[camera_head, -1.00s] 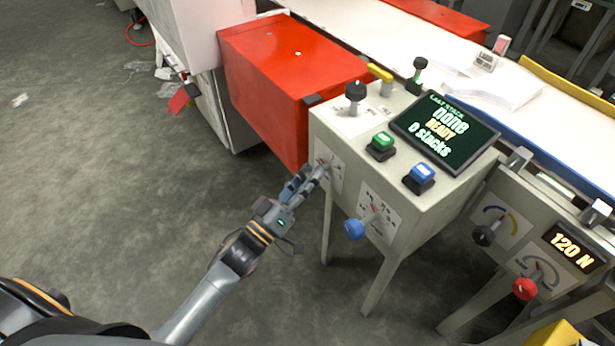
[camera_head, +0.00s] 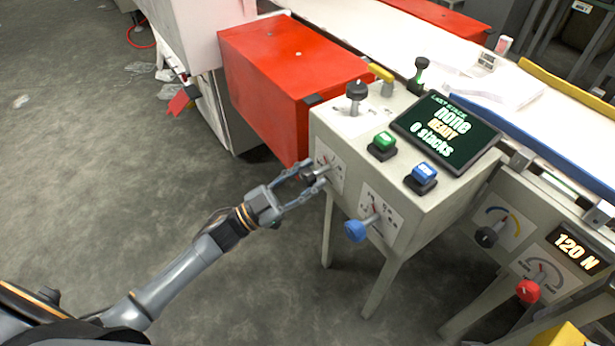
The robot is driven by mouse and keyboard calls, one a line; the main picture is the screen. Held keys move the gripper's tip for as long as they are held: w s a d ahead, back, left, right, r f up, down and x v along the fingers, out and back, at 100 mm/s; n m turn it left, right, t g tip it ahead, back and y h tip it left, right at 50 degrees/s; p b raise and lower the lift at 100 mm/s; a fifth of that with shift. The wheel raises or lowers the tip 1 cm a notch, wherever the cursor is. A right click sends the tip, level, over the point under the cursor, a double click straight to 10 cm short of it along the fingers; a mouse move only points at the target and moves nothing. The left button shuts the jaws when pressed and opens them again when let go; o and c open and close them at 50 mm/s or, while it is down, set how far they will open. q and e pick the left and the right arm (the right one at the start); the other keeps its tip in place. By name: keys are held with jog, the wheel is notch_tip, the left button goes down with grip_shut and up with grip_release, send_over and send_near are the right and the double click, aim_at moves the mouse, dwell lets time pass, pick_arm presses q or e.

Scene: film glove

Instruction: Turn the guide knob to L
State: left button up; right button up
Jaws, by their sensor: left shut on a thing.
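The control box (camera_head: 345,232) has a white dial plate (camera_head: 330,163) on the left of its front face. My left gripper (camera_head: 312,180) is at this plate, its two fingers closed around a dark knob (camera_head: 309,177) that is mostly hidden between them. The plate's markings are too small and partly covered to read, so I cannot tell where the knob points. A blue knob (camera_head: 355,230) sticks out from a second dial plate (camera_head: 382,214) to the right, apart from the gripper. My right gripper is out of view.
A red box (camera_head: 290,75) stands just behind and left of the panel.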

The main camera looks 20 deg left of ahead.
pick_arm(q)
jog(key=m+g, duration=0.1)
jog(key=m, duration=0.1)
jog(key=shift+m, duration=0.4)
jog(key=m+g+h, duration=0.1)
jog(key=m+g, duration=0.1)
jog(key=m, duration=0.1)
jog(key=shift+m, duration=0.4)
jog(key=m+g+p, duration=0.1)
jog(key=m, duration=0.2)
jog(key=shift+m+g+p, duration=0.55)
jog(key=shift+m+g, duration=0.35)
jog(key=shift+m, duration=1.2)
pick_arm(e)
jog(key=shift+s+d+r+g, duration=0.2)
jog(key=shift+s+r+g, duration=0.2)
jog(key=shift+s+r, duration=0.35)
pick_arm(q)
jog(key=o, duration=1.2)
jog(key=shift+a, duration=0.1)
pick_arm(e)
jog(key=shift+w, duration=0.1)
